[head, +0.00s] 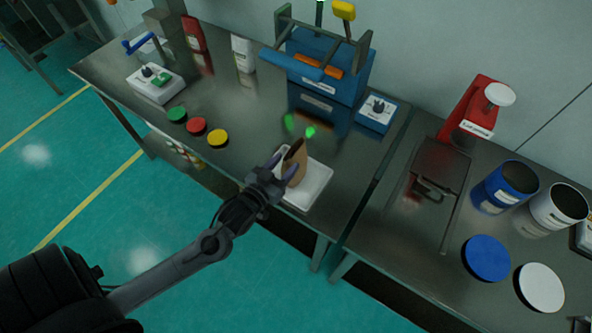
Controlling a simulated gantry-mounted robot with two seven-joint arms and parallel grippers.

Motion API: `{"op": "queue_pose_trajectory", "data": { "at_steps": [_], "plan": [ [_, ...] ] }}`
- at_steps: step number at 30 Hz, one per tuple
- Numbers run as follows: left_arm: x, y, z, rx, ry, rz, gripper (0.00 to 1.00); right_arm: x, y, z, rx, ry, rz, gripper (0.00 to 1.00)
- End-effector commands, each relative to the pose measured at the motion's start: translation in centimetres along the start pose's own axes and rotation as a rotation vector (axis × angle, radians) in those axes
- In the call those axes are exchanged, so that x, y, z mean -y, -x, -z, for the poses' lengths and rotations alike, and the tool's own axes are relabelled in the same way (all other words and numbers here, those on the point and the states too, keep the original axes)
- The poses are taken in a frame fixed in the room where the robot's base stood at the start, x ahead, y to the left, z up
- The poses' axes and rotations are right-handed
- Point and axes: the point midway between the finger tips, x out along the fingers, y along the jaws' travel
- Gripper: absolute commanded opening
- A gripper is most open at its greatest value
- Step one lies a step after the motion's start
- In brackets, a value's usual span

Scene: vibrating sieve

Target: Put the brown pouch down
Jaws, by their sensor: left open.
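The brown pouch (296,160) stands upright on the white tray (314,190) near the front edge of the left table. My left gripper (283,169) comes in from the lower left and is at the pouch, with its fingers open beside the pouch's left and lower side. Part of the pouch is hidden behind the gripper. I cannot tell whether a finger touches it. My right gripper is not in view.
Green, red and yellow discs (196,126) lie left of the tray. A blue machine (330,72) and a blue control box (376,114) stand behind it. The right table holds a red press (472,108), blue and white cans and their lids (487,258).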

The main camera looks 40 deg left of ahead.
Motion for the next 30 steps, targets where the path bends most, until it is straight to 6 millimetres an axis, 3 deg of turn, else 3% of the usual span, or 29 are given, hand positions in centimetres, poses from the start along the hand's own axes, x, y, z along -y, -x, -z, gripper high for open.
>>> {"op": "queue_pose_trajectory", "data": {
  "at_steps": [8, 18, 28, 30],
  "plan": [
    [0.1, -1.6, 0.1, -0.001, -0.001, 0.001, 0.50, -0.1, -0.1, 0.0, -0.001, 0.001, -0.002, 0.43],
    [0.2, -5.5, 0.1, -0.001, -0.002, 0.000, 0.50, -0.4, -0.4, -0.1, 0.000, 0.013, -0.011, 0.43],
    [0.1, -6.0, 0.1, 0.001, -0.001, 0.000, 0.50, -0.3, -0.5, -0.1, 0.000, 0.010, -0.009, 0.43],
    [0.2, -6.0, 0.1, 0.001, -0.001, 0.000, 0.40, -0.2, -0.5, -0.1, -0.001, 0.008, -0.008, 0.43]
  ]
}}
